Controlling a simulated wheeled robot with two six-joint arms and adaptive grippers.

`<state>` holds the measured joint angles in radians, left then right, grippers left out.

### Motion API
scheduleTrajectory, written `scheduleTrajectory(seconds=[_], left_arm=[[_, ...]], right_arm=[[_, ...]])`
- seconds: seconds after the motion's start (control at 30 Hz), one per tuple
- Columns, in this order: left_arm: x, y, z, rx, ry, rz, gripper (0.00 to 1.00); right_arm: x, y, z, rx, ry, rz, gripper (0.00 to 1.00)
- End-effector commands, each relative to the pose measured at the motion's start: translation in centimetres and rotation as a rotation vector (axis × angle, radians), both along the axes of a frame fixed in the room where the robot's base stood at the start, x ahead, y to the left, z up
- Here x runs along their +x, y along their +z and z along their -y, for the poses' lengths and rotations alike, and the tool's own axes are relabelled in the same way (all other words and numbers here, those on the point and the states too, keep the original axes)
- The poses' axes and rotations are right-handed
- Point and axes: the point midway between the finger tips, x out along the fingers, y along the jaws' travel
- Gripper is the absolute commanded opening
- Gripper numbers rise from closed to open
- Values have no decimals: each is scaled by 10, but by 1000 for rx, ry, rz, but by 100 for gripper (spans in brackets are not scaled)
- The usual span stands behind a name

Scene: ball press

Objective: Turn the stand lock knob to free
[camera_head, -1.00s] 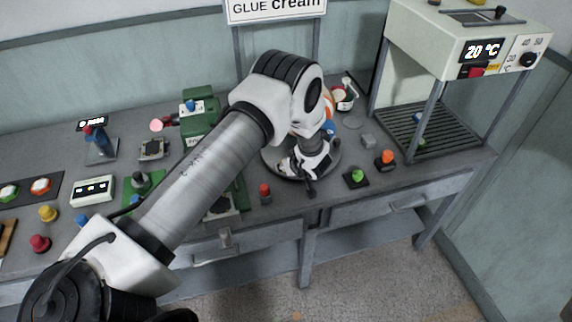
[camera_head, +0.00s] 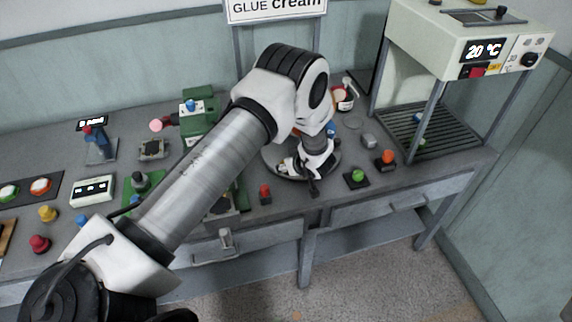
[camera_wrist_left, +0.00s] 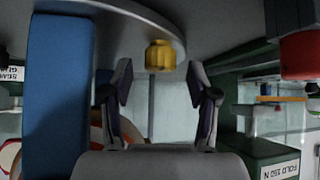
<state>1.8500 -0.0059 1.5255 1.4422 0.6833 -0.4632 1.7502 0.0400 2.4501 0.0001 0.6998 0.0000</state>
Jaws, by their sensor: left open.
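A yellow ribbed knob (camera_wrist_left: 159,55), which looks like the stand lock knob, shows in the left wrist view below a grey round plate (camera_wrist_left: 135,14). My left gripper (camera_wrist_left: 160,88) is open, with its two fingers on either side of the line to the knob. The knob appears just beyond the fingertips, and I see no contact. In the head view my left gripper (camera_head: 298,174) is low over the round grey stand base (camera_head: 335,167) on the bench. The knob is hidden there. My right gripper is not in view.
A blue block-like part (camera_wrist_left: 58,90) stands close on the left in the wrist view. A red part (camera_wrist_left: 300,55) is at the right. On the bench, a red button (camera_head: 265,191) and green button (camera_head: 357,176) are near the gripper. A heater frame (camera_head: 436,110) stands at the right.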

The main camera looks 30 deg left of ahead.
Motion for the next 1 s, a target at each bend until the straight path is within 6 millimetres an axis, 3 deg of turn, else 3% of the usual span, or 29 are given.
scheduleTrajectory(seconds=[0.2, 0.4, 1.0], left_arm=[[-17, 41, 36, 3, -4, 1, 60], [-30, 66, 59, 1, -3, -1, 60], [-33, 71, 62, 0, 0, -3, 60]], right_arm=[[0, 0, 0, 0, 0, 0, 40], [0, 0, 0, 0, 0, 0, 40], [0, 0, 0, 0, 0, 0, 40]])
